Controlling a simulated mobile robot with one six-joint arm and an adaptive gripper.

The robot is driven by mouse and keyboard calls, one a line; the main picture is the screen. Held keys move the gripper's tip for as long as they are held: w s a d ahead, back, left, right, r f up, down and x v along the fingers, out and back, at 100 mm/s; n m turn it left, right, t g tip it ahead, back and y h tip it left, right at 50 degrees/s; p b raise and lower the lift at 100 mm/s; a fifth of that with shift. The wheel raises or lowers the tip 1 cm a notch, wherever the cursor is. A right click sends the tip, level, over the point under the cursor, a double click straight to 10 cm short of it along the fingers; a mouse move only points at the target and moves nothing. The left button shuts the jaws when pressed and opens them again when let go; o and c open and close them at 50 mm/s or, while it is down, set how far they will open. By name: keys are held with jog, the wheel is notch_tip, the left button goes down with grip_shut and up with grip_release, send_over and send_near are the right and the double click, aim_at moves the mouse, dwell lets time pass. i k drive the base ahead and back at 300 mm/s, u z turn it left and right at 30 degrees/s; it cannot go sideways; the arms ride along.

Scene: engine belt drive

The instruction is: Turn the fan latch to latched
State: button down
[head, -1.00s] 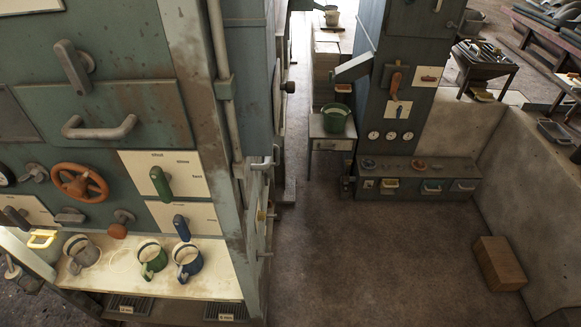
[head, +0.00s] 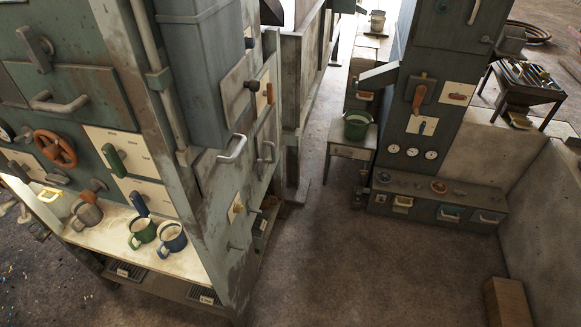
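I cannot tell which lever is the fan latch; no label is readable as such. On the left machine's front, a green lever (head: 114,159) sits tilted on a cream plate, with a blue lever (head: 139,204) on a plate below. On its side face are a dark knob (head: 251,85), an orange handle (head: 269,93) and a small yellow handle (head: 238,208). The tall cabinet at right centre bears an orange lever (head: 419,95), a small blue lever (head: 422,127) and a red handle (head: 457,95). My gripper is not in view.
A green mug (head: 142,232) and a blue mug (head: 172,238) stand on the left machine's shelf. A green bucket (head: 357,126) stands on a small table. A brown box (head: 507,301) lies by the right wall. The floor (head: 340,260) between is clear.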

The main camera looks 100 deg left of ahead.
aim_at(259, 165)
jog(key=z, duration=0.1)
jog(key=i, duration=0.6)
jog(key=u, duration=2.85)
jog(key=i, duration=0.15)
jog(key=u, duration=1.05)
